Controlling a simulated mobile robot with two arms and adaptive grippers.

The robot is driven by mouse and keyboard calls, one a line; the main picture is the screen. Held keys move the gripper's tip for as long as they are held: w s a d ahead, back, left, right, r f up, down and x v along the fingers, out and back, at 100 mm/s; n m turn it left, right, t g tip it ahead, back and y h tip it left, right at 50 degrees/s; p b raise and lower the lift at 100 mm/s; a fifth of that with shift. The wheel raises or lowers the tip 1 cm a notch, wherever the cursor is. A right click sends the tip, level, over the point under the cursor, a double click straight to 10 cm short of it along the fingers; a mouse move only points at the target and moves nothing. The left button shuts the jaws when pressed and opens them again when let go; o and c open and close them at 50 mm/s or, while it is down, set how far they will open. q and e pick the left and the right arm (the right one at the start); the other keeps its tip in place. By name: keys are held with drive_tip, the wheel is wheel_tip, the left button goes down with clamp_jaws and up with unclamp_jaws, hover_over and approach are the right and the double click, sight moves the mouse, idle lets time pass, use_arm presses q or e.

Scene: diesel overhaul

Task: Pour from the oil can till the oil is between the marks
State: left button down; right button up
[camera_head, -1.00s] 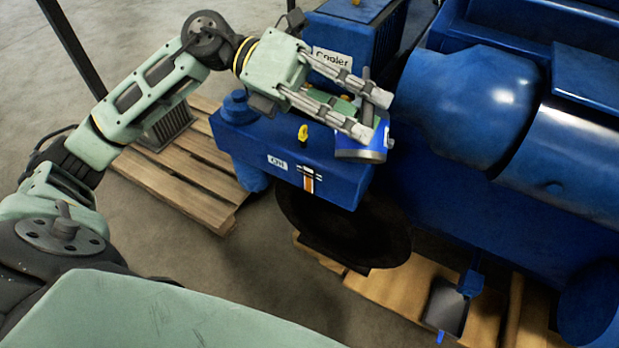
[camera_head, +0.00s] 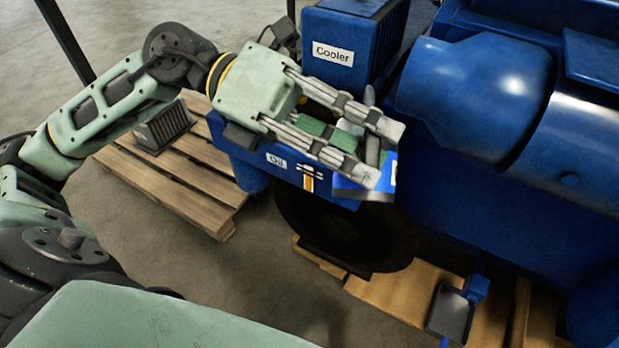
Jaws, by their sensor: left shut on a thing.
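My left gripper (camera_head: 382,156) is shut on the oil can, and its fingers cover much of it. The can (camera_head: 358,190) shows as a blue body with a white patch, just below and between the fingertips. It looks tilted, in front of the right end of the blue tank marked "Oil" (camera_head: 250,157). The sight gauge (camera_head: 309,180) on the tank's front shows an amber column between dark and white marks; the exact level is too small to read. The tank's top is hidden behind my gripper. No oil stream is visible. My right gripper is not in view.
A blue box labelled "Cooler" (camera_head: 345,45) stands behind the gripper. The large blue engine body (camera_head: 470,95) fills the right side. A dark round disc (camera_head: 350,235) is below the tank. Wooden pallets (camera_head: 190,185) lie on the floor.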

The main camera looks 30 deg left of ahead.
sight(335, 193)
use_arm(q)
drive_tip(key=f+b, duration=0.1)
drive_tip(key=f+m+b, duration=0.1)
drive_tip(key=f+b, duration=0.1)
drive_tip(key=s+f+m+b, duration=0.1)
drive_tip(key=b, duration=0.1)
drive_tip(key=shift+d+f+t+y, duration=0.2)
drive_tip(key=shift+f+t+y, duration=0.1)
drive_tip(key=shift+y, duration=0.1)
wheel_tip(335, 193, down, 4)
drive_tip(key=m+b, duration=0.1)
drive_tip(key=b, duration=0.3)
drive_tip(key=shift+s+r+t+y+b, duration=0.2)
drive_tip(key=shift+t+y+b, duration=0.1)
drive_tip(key=shift+t+y, duration=0.1)
wheel_tip(335, 193, down, 6)
drive_tip(key=w+m+t+y+b, duration=0.1)
drive_tip(key=w+m+t+b, duration=0.1)
drive_tip(key=m+b, duration=0.2)
drive_tip(key=shift+w+a+r+m+t+b, duration=0.3)
drive_tip(key=shift+a+b, duration=0.15)
drive_tip(key=shift+b, duration=1.3)
